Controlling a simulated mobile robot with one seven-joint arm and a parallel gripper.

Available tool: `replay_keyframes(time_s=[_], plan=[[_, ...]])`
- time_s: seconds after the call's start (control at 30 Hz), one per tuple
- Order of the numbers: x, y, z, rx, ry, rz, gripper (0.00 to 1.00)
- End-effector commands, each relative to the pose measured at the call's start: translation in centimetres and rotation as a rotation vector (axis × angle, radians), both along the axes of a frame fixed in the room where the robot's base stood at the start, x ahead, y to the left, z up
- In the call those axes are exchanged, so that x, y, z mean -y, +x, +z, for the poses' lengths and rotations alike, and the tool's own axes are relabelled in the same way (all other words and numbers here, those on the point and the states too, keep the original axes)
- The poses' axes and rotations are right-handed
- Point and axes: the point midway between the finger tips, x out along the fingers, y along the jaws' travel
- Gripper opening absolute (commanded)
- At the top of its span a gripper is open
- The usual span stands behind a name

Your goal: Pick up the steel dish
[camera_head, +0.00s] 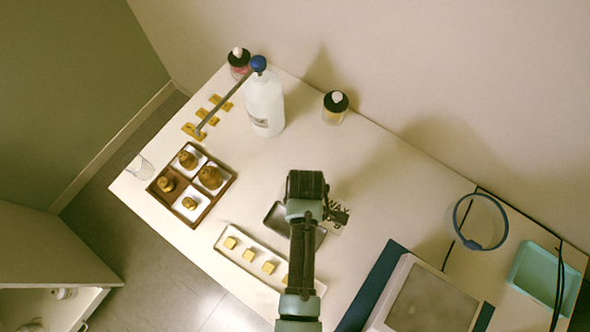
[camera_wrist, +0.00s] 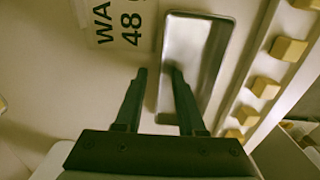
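The steel dish (camera_wrist: 190,62) is a shallow, empty rectangular tray with a raised rim. In the wrist view it lies beyond my fingers, slightly right of centre. In the head view the dish (camera_head: 277,214) is partly hidden behind my arm. My gripper (camera_wrist: 158,70) is open and empty. In the wrist view its right fingertip overlaps the dish, and its left fingertip lies just left of the dish's left long rim. How high the fingertips are above the dish, or whether they touch it, I cannot tell.
A pale tray with yellow cubes (camera_head: 250,255) lies close beside the dish. A white bottle (camera_head: 265,103) with a blue cap stands behind. A grey-topped device (camera_head: 430,300) stands at right.

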Motion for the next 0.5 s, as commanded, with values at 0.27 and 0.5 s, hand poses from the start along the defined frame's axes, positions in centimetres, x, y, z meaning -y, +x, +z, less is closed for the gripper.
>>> replay_keyframes(time_s=[0.27, 0.5], plan=[[-0.01, 0.03, 0.06, 0.000, 0.000, 0.000, 0.05], [0.00, 0.02, 0.06, 0.000, 0.000, 0.000, 0.00]])
